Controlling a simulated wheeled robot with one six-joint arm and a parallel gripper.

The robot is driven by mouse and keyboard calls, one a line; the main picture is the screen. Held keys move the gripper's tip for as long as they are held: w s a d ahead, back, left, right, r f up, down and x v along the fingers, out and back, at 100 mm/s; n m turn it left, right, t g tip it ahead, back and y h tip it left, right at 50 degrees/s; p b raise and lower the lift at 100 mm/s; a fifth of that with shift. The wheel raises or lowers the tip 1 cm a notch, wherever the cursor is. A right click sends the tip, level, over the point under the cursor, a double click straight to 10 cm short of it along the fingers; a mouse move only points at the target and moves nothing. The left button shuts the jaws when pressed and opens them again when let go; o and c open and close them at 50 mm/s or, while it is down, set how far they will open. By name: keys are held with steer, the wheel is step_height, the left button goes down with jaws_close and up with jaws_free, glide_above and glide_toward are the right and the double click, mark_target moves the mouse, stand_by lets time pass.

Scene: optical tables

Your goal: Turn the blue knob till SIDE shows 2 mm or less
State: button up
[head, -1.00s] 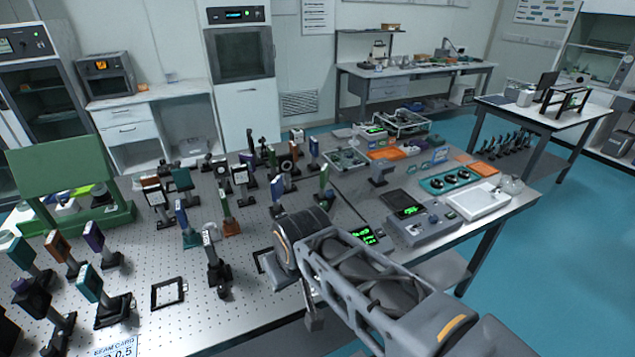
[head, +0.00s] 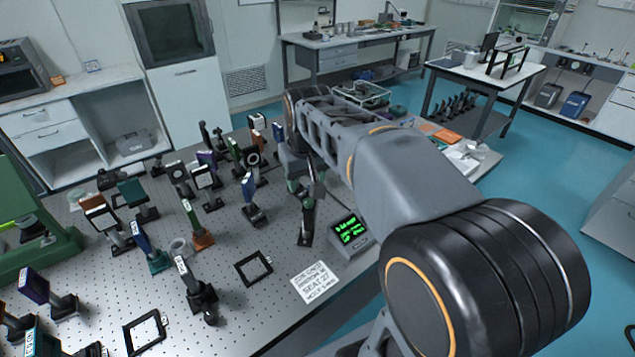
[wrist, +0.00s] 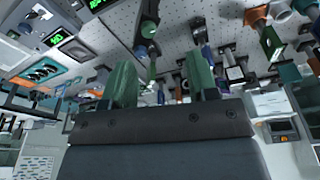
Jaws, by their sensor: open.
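My gripper (head: 305,188) hangs over the optical table beside a dark post mount (head: 306,226). In the wrist view its two green fingers (wrist: 161,80) stand apart with nothing between them. A small bluish round part (wrist: 140,51) shows just beyond the fingers on a dark mount; it may be the blue knob, but I cannot be sure. It appears apart from the fingers. In the head view I cannot pick out the knob near my gripper. A readout box (head: 351,231) with green text stands right of the post; its text is too small to read.
Several optic mounts crowd the table to the left, among them a black ringed mount (head: 252,158) and a dark slanted mount (head: 195,290). A black square frame (head: 254,268) and a printed card (head: 315,283) lie in front. Bare perforated tabletop (head: 95,275) shows at left.

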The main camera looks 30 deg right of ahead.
steer(key=w+d+r+g, duration=0.1)
steer(key=w+d+g, duration=0.1)
steer(key=w+d, duration=0.6)
steer(key=shift+m, duration=0.3)
steer(key=f, duration=0.4)
steer(key=w+a+f, duration=0.1)
steer(key=f, duration=0.4)
steer(key=w+f+p, duration=0.1)
steer(key=f, duration=0.3)
steer(key=shift+w+a+f, duration=0.2)
steer(key=shift+a+f, duration=0.05)
steer(key=shift+c, duration=0.2)
